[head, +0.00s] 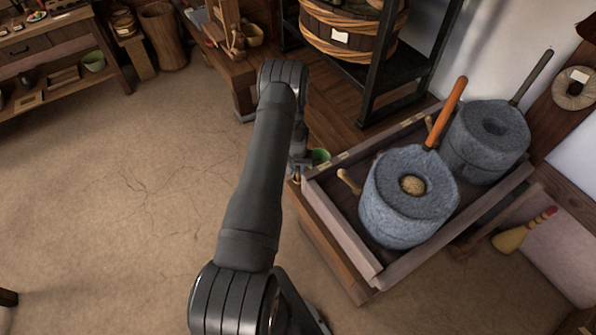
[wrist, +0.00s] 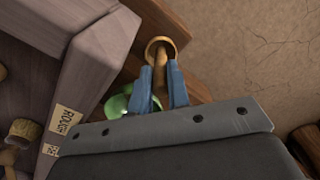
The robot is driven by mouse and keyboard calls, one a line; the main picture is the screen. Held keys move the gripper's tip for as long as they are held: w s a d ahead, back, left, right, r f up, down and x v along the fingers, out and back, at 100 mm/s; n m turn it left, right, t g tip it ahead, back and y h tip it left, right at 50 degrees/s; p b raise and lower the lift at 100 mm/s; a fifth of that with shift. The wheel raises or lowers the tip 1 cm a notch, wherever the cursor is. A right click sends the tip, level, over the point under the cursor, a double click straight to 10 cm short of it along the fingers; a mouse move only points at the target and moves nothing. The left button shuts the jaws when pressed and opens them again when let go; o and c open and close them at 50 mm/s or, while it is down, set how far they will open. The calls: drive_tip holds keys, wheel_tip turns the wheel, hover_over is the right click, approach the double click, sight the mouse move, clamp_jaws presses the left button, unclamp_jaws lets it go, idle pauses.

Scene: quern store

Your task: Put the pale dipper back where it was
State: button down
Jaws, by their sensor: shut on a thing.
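My gripper (wrist: 166,88) shows in the wrist view with its two blue fingers shut on the tan handle of the dipper (wrist: 162,68). The handle lies in line with a round, pale-rimmed wooden ring (wrist: 151,45) over a brown wooden ledge (wrist: 190,60). I cannot tell whether this ring is the dipper's own bowl or a holder around it. In the head view my gripper (head: 299,163) is low beside the left corner of the quern tray, and my arm hides most of it. The dipper is hardly visible there.
A green cup (head: 320,157) stands close beside my gripper. The wooden tray (head: 340,232) holds two grey stone querns (head: 385,220) (head: 465,150) and a small pale wooden tool (head: 348,182). A label reading ROUGH (wrist: 66,121) is on the tray rim. The floor at left is clear.

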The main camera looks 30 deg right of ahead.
drive_tip(key=shift+f, duration=0.65)
drive_tip(key=shift+f, duration=0.1)
drive_tip(key=c, duration=1.4)
unclamp_jaws()
drive_tip(key=shift+o, duration=0.2)
wheel_tip(320, 180, up, 12)
drive_tip(key=shift+r, duration=0.1)
